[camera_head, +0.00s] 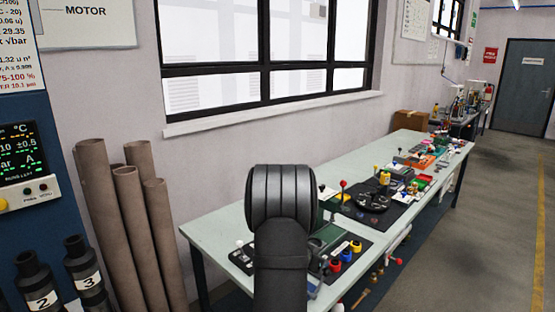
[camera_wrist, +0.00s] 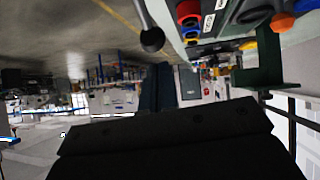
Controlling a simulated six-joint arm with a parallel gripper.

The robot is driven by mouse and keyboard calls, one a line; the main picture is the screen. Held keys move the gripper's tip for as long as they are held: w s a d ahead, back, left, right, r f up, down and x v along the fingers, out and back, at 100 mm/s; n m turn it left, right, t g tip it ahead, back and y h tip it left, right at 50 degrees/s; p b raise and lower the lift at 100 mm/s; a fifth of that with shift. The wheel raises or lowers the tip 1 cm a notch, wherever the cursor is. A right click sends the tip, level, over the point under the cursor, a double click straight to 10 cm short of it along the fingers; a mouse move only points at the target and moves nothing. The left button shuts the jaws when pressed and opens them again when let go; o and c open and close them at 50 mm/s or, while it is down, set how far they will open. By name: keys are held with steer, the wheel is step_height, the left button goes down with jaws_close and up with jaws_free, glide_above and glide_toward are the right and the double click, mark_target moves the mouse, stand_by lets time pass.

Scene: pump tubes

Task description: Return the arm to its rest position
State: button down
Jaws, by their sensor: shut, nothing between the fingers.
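My arm's black rounded link (camera_head: 281,200) rises in the middle of the head view, in front of the workbench. My gripper is hidden behind it there. In the wrist view the dark gripper body fills the bottom, and two narrow dark fingers (camera_wrist: 158,72) stand close together above it. My gripper is shut and empty. The wrist view is turned over, with the floor at the top. A dark round-ended rod (camera_wrist: 152,38) hangs from the top edge. It is apart from the fingers.
The long pale workbench (camera_head: 215,225) carries panels with coloured knobs (camera_head: 346,256) just right of my arm, and more items further back. They also show at the upper right of the wrist view. Brown tubes (camera_head: 134,220) lean at the left wall. The floor (camera_head: 490,220) at right is clear.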

steer(key=s+a+r, duration=0.2)
steer(key=a+r, duration=0.3)
steer(key=r, duration=0.7)
steer(key=d+f, duration=0.2)
steer(key=f, duration=0.2)
steer(key=w+d+f, duration=0.1)
steer(key=f, duration=0.4)
steer(key=w+d+f, duration=0.1)
steer(key=d+f, duration=0.1)
steer(key=f, duration=0.2)
steer(key=shift+w+d+f, duration=0.1)
steer(key=shift+d+f, duration=0.15)
steer(key=shift+d, duration=0.1)
steer(key=s+a+r+t+h, duration=0.1)
steer(key=s+a+t+h, duration=0.1)
steer(key=s+a, duration=0.5)
steer(key=shift+s+a+r, duration=0.15)
steer(key=shift+s+a, duration=0.15)
steer(key=shift+a, duration=0.25)
steer(key=shift+r, duration=0.1)
steer(key=s+a+n+t+y, duration=0.15)
steer(key=s+a+t, duration=0.45)
steer(key=s, duration=0.6)
steer(key=w+d+f+g, duration=0.1)
steer(key=w+d, duration=0.6)
steer(key=w, duration=0.3)
steer(key=shift+w+f+n, duration=0.35)
steer(key=shift+w+f, duration=0.05)
steer(key=shift+h, duration=0.25)
